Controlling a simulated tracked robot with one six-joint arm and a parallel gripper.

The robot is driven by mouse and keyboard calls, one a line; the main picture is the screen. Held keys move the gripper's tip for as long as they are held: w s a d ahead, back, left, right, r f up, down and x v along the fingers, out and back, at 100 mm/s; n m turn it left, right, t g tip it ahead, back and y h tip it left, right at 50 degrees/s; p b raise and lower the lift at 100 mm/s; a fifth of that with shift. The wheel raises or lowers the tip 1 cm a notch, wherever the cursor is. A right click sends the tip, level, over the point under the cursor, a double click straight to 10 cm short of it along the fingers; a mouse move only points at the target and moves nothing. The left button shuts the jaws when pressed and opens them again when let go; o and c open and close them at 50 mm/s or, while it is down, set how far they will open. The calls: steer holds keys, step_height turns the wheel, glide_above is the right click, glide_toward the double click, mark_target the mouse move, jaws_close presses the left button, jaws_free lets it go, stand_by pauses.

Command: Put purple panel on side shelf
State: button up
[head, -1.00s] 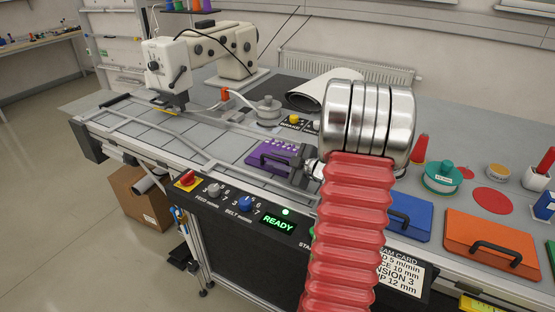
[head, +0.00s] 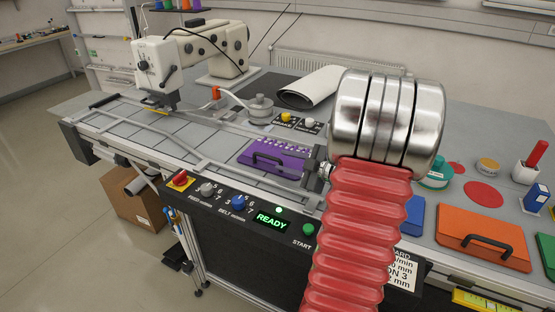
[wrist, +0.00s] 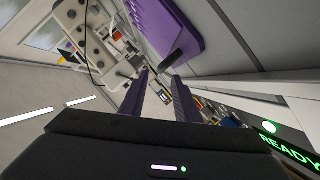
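The purple panel (head: 271,164) lies flat on the grey worktop, with a dark handle (head: 268,158) along its near side. In the wrist view the panel (wrist: 163,22) fills the upper middle, and its dark handle (wrist: 174,59) shows just beyond the fingertips. My gripper (head: 311,167) is at the panel's right end, partly hidden behind my arm. In the wrist view my gripper (wrist: 161,76) has its two fingers apart, with nothing visible between them. I cannot tell which surface is the side shelf.
A white sewing machine (head: 190,55) stands at the back left. A grey pot (head: 260,109) and a white roll (head: 312,87) are behind the panel. An orange panel (head: 483,237) and a blue panel (head: 414,217) lie to the right. The control strip (head: 225,208) runs along the front edge.

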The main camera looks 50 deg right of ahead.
steer(key=shift+v, duration=2.05)
steer(key=shift+w, duration=0.1)
steer(key=w+a+r+m+g+h, duration=0.1)
steer(key=w+a+r+m+h, duration=0.2)
steer(key=w+r, duration=0.35)
steer(key=w+a+r+m+g+h, duration=0.1)
steer(key=a+r+m+g+h, duration=0.15)
steer(key=a+r, duration=0.4)
steer(key=s+a+f+m+g+y, duration=0.1)
steer(key=s+a+f+g, duration=0.1)
steer(key=s+a, duration=0.4)
steer(key=s+a+f+m+g+y, duration=0.1)
steer(key=s+a, duration=0.4)
steer(key=a, duration=1)
steer(key=s+a+f+m+g+y, duration=0.1)
steer(key=s+a+f+g+y, duration=0.1)
steer(key=s+a, duration=0.4)
steer(key=a+f+y, duration=0.1)
steer(key=a, duration=0.4)
steer(key=shift+s+f+g, duration=0.2)
steer(key=shift+s+g, duration=0.15)
steer(key=shift+s, duration=0.05)
steer(key=shift+o, duration=0.5)
steer(key=shift+d+y, duration=0.1)
steer(key=shift+y, duration=0.15)
